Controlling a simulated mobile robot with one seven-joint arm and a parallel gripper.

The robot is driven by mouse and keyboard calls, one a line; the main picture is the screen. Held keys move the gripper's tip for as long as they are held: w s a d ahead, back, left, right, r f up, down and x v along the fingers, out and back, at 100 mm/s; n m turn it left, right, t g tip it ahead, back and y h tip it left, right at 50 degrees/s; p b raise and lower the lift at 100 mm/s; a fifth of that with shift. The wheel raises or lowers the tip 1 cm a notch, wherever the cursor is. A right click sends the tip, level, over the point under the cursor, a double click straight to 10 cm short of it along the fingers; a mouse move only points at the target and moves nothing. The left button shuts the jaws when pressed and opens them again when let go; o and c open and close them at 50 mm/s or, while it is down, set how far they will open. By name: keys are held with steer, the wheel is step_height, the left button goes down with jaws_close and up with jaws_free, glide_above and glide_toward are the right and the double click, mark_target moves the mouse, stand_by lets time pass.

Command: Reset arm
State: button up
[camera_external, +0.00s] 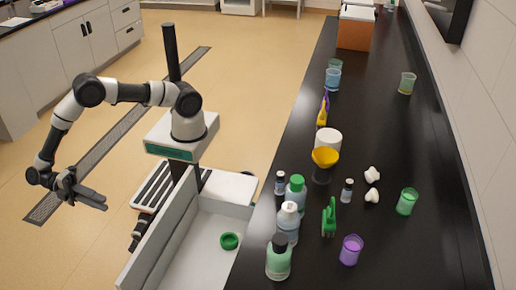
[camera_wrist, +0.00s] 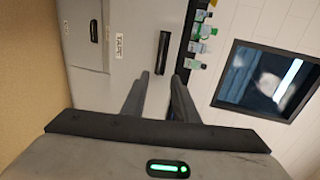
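My arm (camera_external: 140,92) is raised and bent out to the left, over the open floor and away from the black bench. My gripper (camera_external: 98,200) hangs at the lower left end of the arm, clear of everything around it. In the wrist view, the two dark fingers (camera_wrist: 162,76) stand apart with a gap between them. Nothing is held between them. Beyond the fingers are grey cabinet fronts (camera_wrist: 82,45) and a few bottles on a dark ledge, tilted in the picture.
The black bench (camera_external: 402,150) at right carries bottles, purple (camera_external: 350,251) and green (camera_external: 406,203) beakers, a yellow funnel (camera_external: 324,157) and a green item (camera_external: 329,216). A white tray (camera_external: 205,255) holding a green ring (camera_external: 229,241) is beside the bench. Floor around the gripper is free.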

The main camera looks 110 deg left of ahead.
steer(key=shift+w+r, duration=0.1)
stand_by(0.3)
